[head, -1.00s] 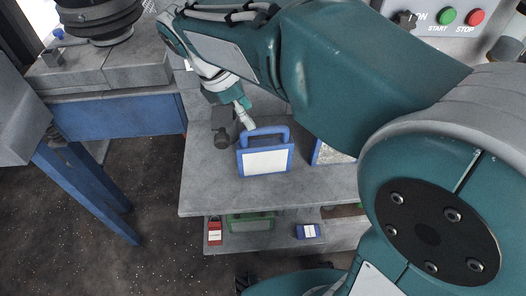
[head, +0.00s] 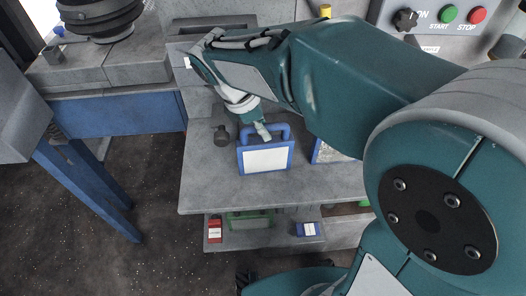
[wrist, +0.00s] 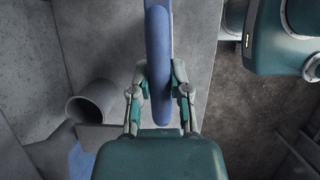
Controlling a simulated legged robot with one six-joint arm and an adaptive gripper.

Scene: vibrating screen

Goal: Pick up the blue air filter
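The blue air filter (head: 265,160), a blue frame with a white panel and a loop handle on top, stands upright on the grey bench in the head view. My gripper (head: 263,131) is at its handle. In the wrist view, the blue handle (wrist: 159,70) runs between the two fingers of my gripper (wrist: 160,75). The fingers are open, one on each side, with what looks like a narrow gap to the handle. The arm hides part of the handle in the head view.
A second blue-framed panel (head: 325,152) stands to the right, partly behind my arm. A dark grey cylinder (head: 222,136) is just left of the filter. The grey bench (head: 210,190) is clear in front. A lower shelf holds a red box (head: 214,230) and a small blue box (head: 308,229).

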